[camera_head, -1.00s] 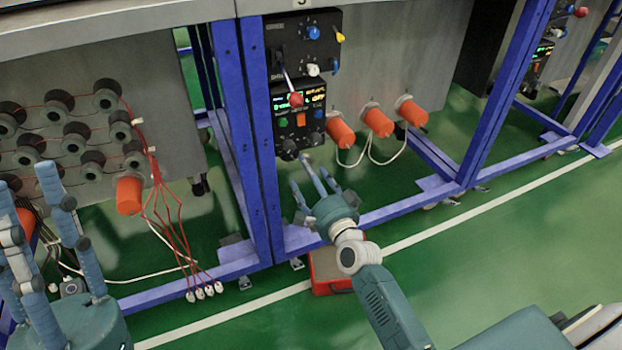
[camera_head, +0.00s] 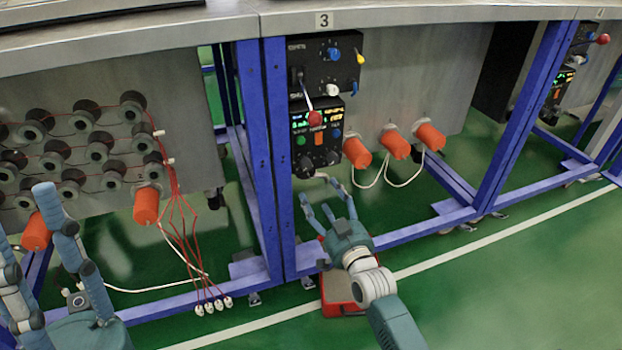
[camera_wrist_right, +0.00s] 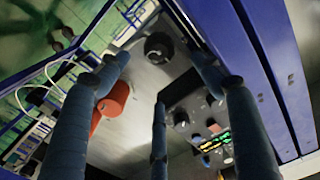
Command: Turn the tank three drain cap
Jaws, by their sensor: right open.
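Tank three (camera_head: 425,70) is a grey metal tank under the ledge marked with the number 3 (camera_head: 323,20). No drain cap can be clearly picked out in the head view. In the right wrist view, a dark round fitting (camera_wrist_right: 158,47) sits on the grey surface beyond the fingers; I cannot tell whether it is the cap. My right gripper (camera_head: 325,200) is open and empty, its fingers pointing up below the black control panel (camera_head: 318,130). It also shows in the right wrist view (camera_wrist_right: 155,95). My left gripper (camera_head: 45,235) stands at the left edge with its fingers spread.
Several orange caps (camera_head: 396,146) with white cables stick out of the tank front. Blue frame posts (camera_head: 278,150) stand left of the panel, and a blue beam (camera_head: 420,228) runs low. A red box (camera_head: 340,290) lies on the green floor below my right gripper.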

